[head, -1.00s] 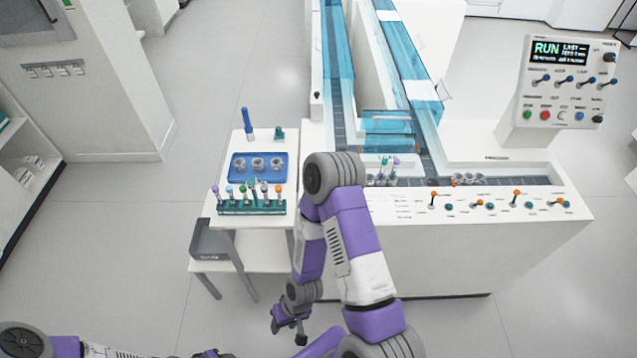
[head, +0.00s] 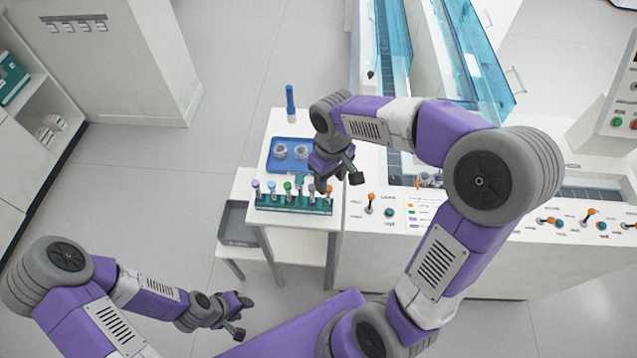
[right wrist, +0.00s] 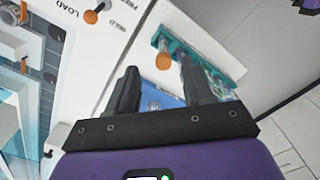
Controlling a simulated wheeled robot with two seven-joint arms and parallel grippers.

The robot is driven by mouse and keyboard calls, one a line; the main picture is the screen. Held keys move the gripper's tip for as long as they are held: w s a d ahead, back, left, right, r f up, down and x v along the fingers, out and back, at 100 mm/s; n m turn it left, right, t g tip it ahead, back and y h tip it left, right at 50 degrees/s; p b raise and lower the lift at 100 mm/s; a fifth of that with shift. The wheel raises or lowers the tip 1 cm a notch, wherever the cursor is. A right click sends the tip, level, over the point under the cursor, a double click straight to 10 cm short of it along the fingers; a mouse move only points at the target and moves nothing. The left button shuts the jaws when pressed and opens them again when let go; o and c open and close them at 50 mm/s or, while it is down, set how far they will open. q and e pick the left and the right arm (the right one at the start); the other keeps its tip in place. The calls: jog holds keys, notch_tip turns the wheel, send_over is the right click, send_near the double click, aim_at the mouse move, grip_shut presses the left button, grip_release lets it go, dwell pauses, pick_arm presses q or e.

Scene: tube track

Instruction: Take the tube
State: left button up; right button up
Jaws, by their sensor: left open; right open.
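A green rack (head: 292,203) stands at the front of the small white table and holds several upright capped tubes. Their caps include purple (head: 256,184), light blue (head: 272,186), green (head: 287,187) and, at the right end, an orange-capped tube (head: 330,189). My right gripper (head: 339,184) is open over the right end of the rack. In the right wrist view the orange cap (right wrist: 163,61) shows just beyond and between the open fingertips, with the rack (right wrist: 181,42) around it; nothing is gripped. My left gripper (head: 243,318) is open and empty, low in front of the table.
A blue tray (head: 272,160) with metal cups lies behind the rack, and a blue upright stick (head: 290,103) stands farther back. The track machine's white panel (head: 355,235), with orange-tipped levers, is right of the table. A grey bin (head: 238,222) sits below left.

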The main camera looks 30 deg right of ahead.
aim_at(328, 195)
jog(key=shift+w+f, duration=0.15)
jog(key=shift+f, duration=0.25)
jog(key=shift+s+f+b, duration=0.55)
jog(key=shift+f, duration=0.15)
jog(key=f, duration=0.1)
jog(key=f+b, duration=0.1)
jog(key=f, duration=0.1)
jog(key=f+b, duration=0.1)
jog(key=f, duration=0.1)
jog(key=shift+w+a, duration=0.2)
jog(key=shift+w, duration=0.1)
jog(key=shift+r, duration=0.1)
jog(key=c, duration=0.9)
